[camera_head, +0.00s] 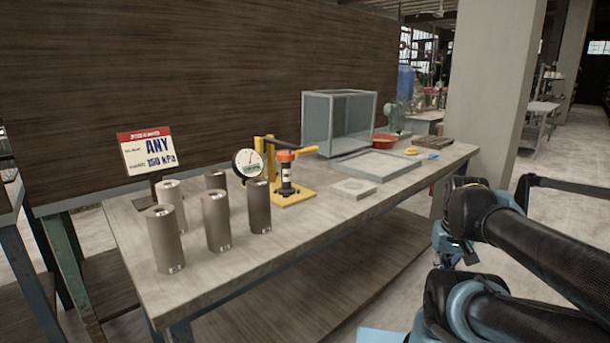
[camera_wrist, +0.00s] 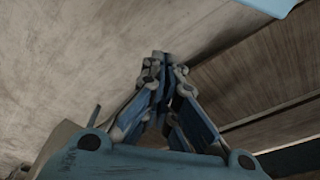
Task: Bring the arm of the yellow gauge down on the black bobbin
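The yellow gauge (camera_head: 270,165) stands on the bench in the head view, with a yellow base plate, an upright post and a round white dial on its left. My arm is at the right of the head view, well away from the gauge.
Several grey-brown cylinders (camera_head: 165,238) stand on the bench (camera_head: 290,240) left of the gauge, before a sign (camera_head: 148,151). To its right are a flat grey block (camera_head: 353,188), a shallow tray (camera_head: 377,166), a clear box (camera_head: 338,120) and a red bowl (camera_head: 384,142).

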